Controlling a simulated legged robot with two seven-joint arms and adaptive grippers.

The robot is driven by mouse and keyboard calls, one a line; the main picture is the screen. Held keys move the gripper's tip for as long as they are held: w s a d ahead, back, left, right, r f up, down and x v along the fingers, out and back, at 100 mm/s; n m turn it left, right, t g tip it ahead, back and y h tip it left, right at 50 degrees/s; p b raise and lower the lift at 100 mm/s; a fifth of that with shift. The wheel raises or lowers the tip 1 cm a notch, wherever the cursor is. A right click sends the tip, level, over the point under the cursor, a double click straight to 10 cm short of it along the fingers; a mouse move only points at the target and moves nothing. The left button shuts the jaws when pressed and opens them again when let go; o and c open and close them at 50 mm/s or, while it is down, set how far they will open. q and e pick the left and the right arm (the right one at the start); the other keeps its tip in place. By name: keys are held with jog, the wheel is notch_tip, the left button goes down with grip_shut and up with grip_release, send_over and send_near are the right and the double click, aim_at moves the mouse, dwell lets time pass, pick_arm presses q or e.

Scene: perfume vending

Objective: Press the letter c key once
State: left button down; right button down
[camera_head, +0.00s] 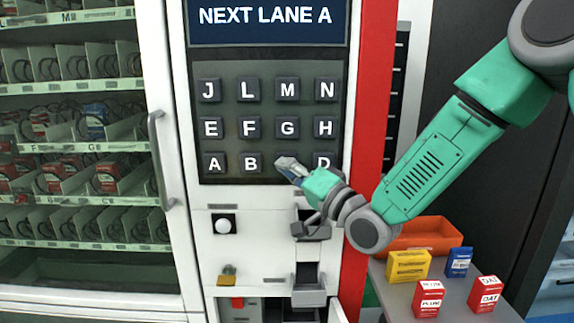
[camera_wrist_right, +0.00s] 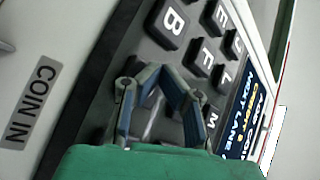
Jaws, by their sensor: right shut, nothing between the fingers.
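The vending machine keypad (camera_head: 267,120) has dark square keys with white letters: J, L, M, N on top, E, F, G, H in the middle, A, B and D visible below. The key between B (camera_head: 251,163) and D (camera_head: 322,160) is covered by my right gripper (camera_head: 284,163), so its letter is hidden. My right gripper is shut and empty, its tip over that key; contact cannot be told. In the right wrist view the fingers (camera_wrist_right: 158,100) point at the keypad beside the B key (camera_wrist_right: 173,22). My left gripper is not in view.
The screen (camera_head: 266,16) above the keypad reads "NEXT LANE A". A glass-fronted shelf cabinet (camera_head: 159,150) with a handle stands left. At the lower right, a table (camera_head: 388,290) holds several small boxes and an orange bin (camera_head: 425,236). A COIN IN label (camera_wrist_right: 31,103) shows beside the keypad.

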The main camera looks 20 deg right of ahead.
jog(key=shift+s+d, duration=0.15)
jog(key=shift+s, duration=0.7)
jog(key=s, duration=0.1)
jog(key=s+a, duration=0.1)
jog(key=s, duration=0.2)
jog(key=shift+s+a, duration=0.25)
jog(key=shift+s, duration=0.15)
